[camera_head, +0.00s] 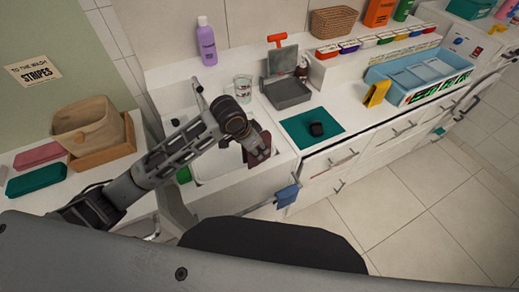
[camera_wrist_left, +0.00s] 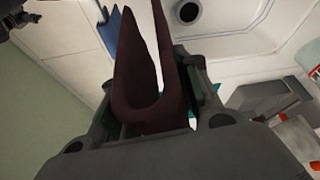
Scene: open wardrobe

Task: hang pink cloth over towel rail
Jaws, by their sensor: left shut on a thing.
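My left gripper (camera_head: 250,143) is above the right part of the sink, shut on a dark maroon cloth (camera_head: 262,150). In the left wrist view the cloth (camera_wrist_left: 130,85) is folded into a U between the fingers (camera_wrist_left: 155,120). A folded pink cloth (camera_head: 38,155) lies on the left counter, apart from the gripper. A blue cloth (camera_head: 287,195) hangs at the front of the sink unit, seemingly on a thin rail (camera_head: 262,204); it also shows in the left wrist view (camera_wrist_left: 106,35). My right gripper is out of view.
The white sink (camera_head: 210,176) is below my left arm, with a glass mug (camera_head: 243,88) behind it. A green folded cloth (camera_head: 36,178) and a basket (camera_head: 88,125) are on the left. The floor at right is clear.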

